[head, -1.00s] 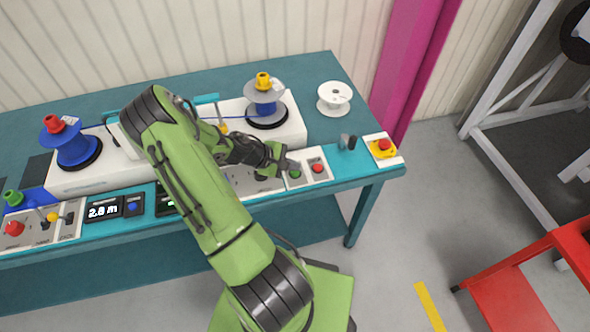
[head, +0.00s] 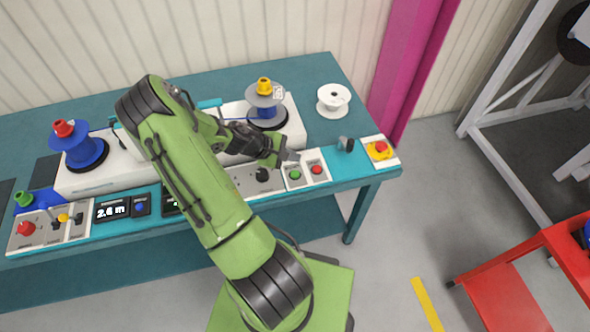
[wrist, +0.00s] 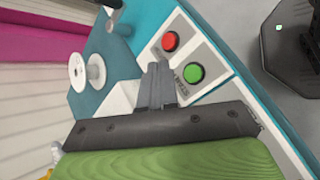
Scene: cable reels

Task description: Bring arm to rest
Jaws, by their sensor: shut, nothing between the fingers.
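My green arm reaches across the teal bench, and my gripper (head: 290,156) is above the front control strip, beside the green button (head: 295,174) and the red button (head: 317,170). In the wrist view my gripper (wrist: 158,82) has its fingers together with nothing between them. The green button (wrist: 194,73) is just right of the fingertips there, and the red button (wrist: 170,41) is above them. Whether the fingertips touch the panel cannot be told.
A grey reel with a yellow knob (head: 264,95) and a blue reel (head: 80,148) stand on white machine housings. A white empty spool (head: 333,100) lies at the bench's back right. A yellow-and-red emergency stop (head: 380,150) is at the right corner. A red cart (head: 505,290) stands right; floor between is clear.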

